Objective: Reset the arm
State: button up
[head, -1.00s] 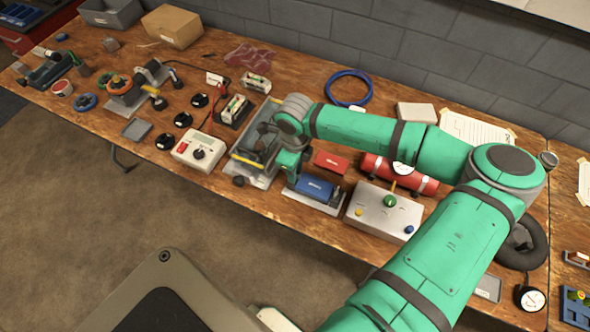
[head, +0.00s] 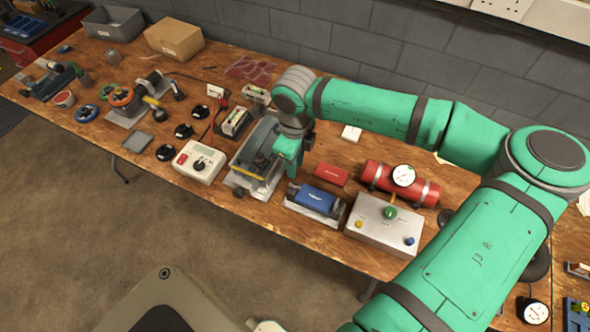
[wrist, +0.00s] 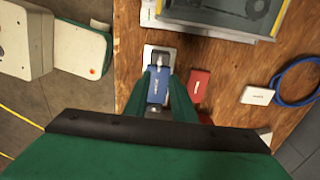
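My green arm reaches over the bench, and my gripper (head: 291,162) hangs above it, just right of a clear-walled box (head: 250,180). In the wrist view, the gripper (wrist: 165,78) has its two green fingers apart. A blue battery-like block (head: 318,198) sits in a pale cradle on the bench, below and to the right of the gripper in the head view. The block also shows between the fingers in the wrist view (wrist: 158,86), seemingly beyond them rather than gripped. No held object is visible.
A red block (head: 331,175), a red cylinder with a gauge (head: 385,183) and a grey control box (head: 375,232) stand to the right. A meter (head: 200,161) and several black knobs lie left. A block wall backs the bench. My arm hides the bench's back right.

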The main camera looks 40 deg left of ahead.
jog(key=shift+r, duration=0.25)
dwell(0.4)
